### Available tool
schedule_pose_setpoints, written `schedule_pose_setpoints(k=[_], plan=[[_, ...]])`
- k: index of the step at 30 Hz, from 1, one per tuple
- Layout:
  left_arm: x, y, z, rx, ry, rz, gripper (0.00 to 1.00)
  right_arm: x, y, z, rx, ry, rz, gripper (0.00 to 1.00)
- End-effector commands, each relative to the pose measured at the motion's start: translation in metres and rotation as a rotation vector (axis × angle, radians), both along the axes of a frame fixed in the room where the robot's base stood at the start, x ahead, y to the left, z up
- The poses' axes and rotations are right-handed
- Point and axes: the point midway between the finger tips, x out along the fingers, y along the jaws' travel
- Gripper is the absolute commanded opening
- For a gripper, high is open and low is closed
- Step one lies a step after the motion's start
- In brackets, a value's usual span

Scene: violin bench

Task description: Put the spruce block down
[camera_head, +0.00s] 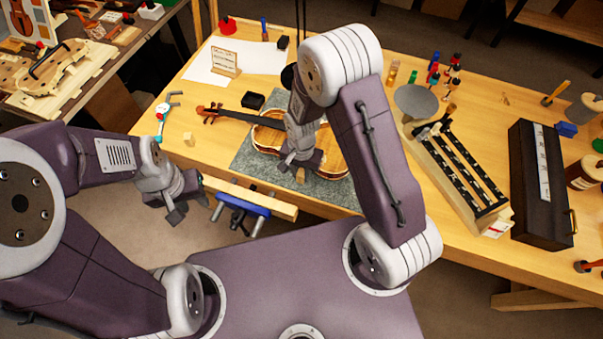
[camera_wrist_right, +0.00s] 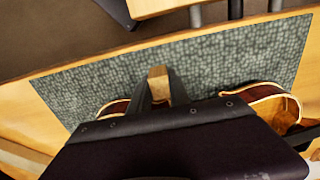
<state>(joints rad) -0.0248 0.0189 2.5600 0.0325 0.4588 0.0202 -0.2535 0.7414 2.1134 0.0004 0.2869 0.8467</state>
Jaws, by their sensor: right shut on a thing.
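The spruce block (camera_head: 300,175) is a small pale wooden piece. It sits between the fingertips of my right gripper (camera_head: 300,168), which is shut on it above the violin bench. In the right wrist view the block (camera_wrist_right: 158,84) shows between the two dark fingers, over the grey mat (camera_wrist_right: 222,62). I cannot tell whether its lower end touches the mat. The violin (camera_head: 331,160) lies on the mat (camera_head: 243,172), partly hidden by my right arm. My left gripper (camera_head: 189,207) hangs off the bench's front edge, its fingers apart and empty.
A blue clamp (camera_head: 243,206) is at the bench's front edge. Another small wooden block (camera_head: 188,138) stands left of the mat. A black box (camera_head: 252,100) sits behind the violin neck. A rack (camera_head: 455,170) and a dark case (camera_head: 541,185) stand to the right.

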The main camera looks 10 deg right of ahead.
Motion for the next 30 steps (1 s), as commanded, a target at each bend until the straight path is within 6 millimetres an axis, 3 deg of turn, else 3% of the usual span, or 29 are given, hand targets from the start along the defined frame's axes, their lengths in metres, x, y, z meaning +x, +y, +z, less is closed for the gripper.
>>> schedule_pose_setpoints(k=[5,10,21,24,30], plan=[[0.000,0.000,0.000,0.000,0.000,0.000,0.36,0.001,0.000,0.014,0.001,-0.003,0.000,0.00],[0.000,0.000,0.002,0.000,0.000,0.000,0.36,0.001,0.000,0.044,0.001,-0.006,0.000,0.00],[0.000,0.000,0.002,0.000,0.000,0.000,0.36,-0.094,-0.015,0.099,0.001,-0.004,0.001,0.00],[0.000,0.000,-0.018,0.000,0.000,0.000,0.36,-0.101,-0.016,0.098,0.002,-0.008,0.001,0.00],[0.000,0.000,-0.026,0.000,0.000,0.000,0.36,-0.113,-0.019,0.107,0.001,-0.003,0.000,0.00]])
